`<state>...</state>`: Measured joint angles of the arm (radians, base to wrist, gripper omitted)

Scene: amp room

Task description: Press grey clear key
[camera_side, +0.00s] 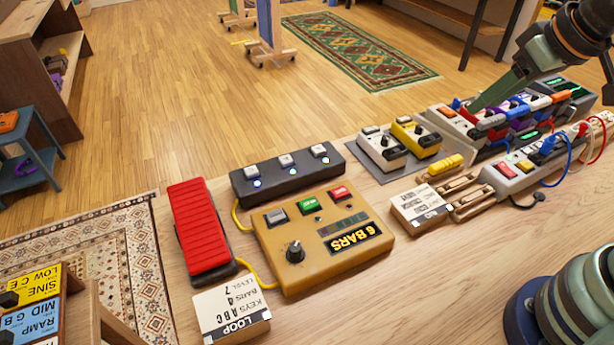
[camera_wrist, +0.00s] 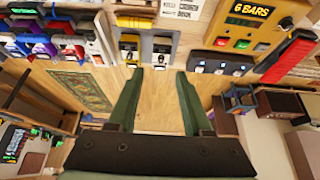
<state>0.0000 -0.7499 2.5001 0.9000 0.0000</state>
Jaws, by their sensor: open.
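The grey key (camera_side: 276,217) is on an orange-tan looper box (camera_side: 285,268) on the table, in a row with a green key (camera_side: 308,204) and a red key (camera_side: 339,192). The box has a black knob and a display reading "6 BARS". In the wrist view the grey key (camera_wrist: 261,46) is at the upper right, at the right end of the key row. My gripper (camera_side: 475,107) is at the upper right of the side view, well away from the box. In the wrist view my gripper (camera_wrist: 160,72) has its fingers apart with nothing between them.
A black three-button footswitch (camera_side: 287,172) stands beside the box, with a red pedal (camera_side: 201,228) to its left. A label block (camera_side: 231,311) lies in front. White and yellow pedals (camera_side: 415,137) and several cabled units stand right of the box. Bare wood (camera_side: 400,290) lies at the front.

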